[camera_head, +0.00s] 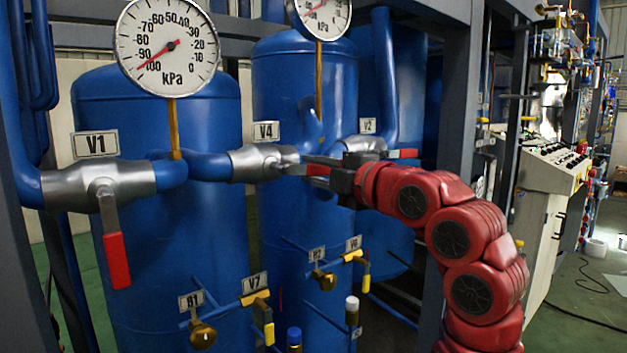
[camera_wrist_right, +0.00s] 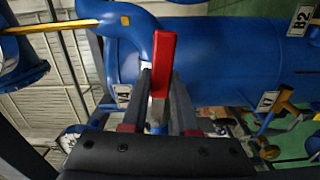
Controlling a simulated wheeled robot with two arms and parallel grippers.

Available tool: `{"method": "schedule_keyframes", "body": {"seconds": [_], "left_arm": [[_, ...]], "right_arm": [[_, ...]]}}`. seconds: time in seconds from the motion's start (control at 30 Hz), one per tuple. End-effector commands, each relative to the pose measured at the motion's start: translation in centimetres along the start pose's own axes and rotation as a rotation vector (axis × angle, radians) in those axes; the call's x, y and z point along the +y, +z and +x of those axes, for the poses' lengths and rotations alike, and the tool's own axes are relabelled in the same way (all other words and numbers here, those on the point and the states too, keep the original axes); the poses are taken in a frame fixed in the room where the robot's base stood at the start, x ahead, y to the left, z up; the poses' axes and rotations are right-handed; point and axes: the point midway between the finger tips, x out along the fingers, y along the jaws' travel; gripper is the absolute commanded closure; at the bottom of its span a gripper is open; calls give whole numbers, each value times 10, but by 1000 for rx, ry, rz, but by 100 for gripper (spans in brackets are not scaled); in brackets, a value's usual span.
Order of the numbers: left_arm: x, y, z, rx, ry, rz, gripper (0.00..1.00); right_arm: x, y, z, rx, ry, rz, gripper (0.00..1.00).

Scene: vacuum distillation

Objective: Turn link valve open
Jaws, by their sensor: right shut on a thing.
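The silver valve V4 (camera_head: 262,162) sits on the blue pipe linking the two front tanks, under its V4 label (camera_head: 266,131). My right gripper (camera_head: 312,166) reaches in from the right and is shut on the valve's red handle, partly hidden by the fingers in the head view. In the right wrist view the red handle (camera_wrist_right: 163,62) stands between the two dark fingers (camera_wrist_right: 160,100). In the head view the handle points right, roughly in line with the pipe. My left gripper is not in view.
Valve V1 (camera_head: 115,184) at left has a red handle hanging down. Valve V2 (camera_head: 362,145) sits just behind my right gripper. Pressure gauges (camera_head: 167,44) stand above the tanks. Small valves (camera_head: 203,333) lie below. A grey frame post (camera_head: 462,90) rises behind my right arm.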

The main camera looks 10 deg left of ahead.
Motion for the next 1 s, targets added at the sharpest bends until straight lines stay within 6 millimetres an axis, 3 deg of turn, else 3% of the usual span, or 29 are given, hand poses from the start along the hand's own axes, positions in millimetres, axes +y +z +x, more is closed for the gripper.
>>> {"method": "schedule_keyframes", "body": {"seconds": [0.63, 0.67, 0.8, 1.0], "left_arm": [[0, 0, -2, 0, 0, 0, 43], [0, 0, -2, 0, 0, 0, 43], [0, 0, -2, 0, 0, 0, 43], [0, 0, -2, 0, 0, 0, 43]], "right_arm": [[5, 0, 0, -1, 4, -54, 100], [5, 0, 0, -1, 4, -54, 71], [4, 0, 0, -1, 3, -53, 46], [4, 0, 0, -1, 2, -53, 43]]}}
